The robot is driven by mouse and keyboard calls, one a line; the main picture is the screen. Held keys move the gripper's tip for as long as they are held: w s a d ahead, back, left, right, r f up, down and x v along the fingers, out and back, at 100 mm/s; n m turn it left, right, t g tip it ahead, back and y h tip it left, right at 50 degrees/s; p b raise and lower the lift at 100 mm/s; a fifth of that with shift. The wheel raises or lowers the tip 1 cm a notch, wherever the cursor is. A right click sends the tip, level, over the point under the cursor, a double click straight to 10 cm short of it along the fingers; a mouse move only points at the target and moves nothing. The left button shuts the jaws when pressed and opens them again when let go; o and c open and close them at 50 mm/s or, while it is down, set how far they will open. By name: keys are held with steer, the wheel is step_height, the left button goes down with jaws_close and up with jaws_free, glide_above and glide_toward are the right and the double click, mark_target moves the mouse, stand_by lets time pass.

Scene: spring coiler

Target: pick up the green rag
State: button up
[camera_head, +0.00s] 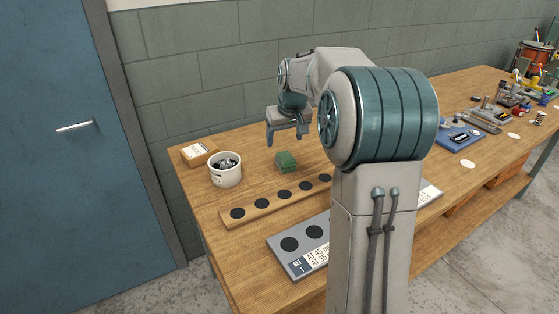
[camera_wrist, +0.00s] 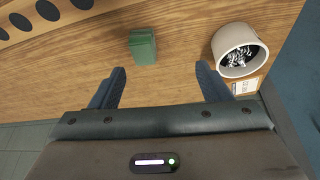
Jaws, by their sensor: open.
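The green rag (camera_head: 286,161) lies as a small folded block on the wooden workbench, to the right of the white cup. It also shows in the wrist view (camera_wrist: 143,46), ahead of the fingertips and left of the midline between them. My gripper (camera_head: 285,138) is above the bench near the back wall, over and a little behind the rag. In the wrist view, the two fingers of my gripper (camera_wrist: 160,70) are spread apart with nothing between them. The rag is apart from both fingers.
A white cup (camera_head: 225,172) of small metal parts and a cardboard box (camera_head: 198,153) stand left of the rag. A wooden strip with black discs (camera_head: 238,213) and a grey plate (camera_head: 288,264) lie nearer the front. My arm hides part of the bench. Tools crowd the far right.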

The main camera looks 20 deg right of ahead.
mark_target(286, 157)
steer(key=w+d+f, duration=0.1)
steer(key=w+f, duration=0.2)
steer(key=w+d+f, duration=0.1)
steer(key=w+f, duration=0.2)
steer(key=f, duration=0.1)
steer(key=w+d+f, duration=0.2)
steer(key=f, duration=0.1)
steer(key=shift+w+d+f, duration=0.1)
steer(key=shift+w+f, duration=0.1)
steer(key=shift+w, duration=0.2)
steer(key=shift+p+x, duration=0.45)
steer(key=shift+x, duration=2.15)
steer(key=shift+s+t, duration=0.2)
steer(key=shift+t, duration=0.1)
steer(key=c, duration=1.1)
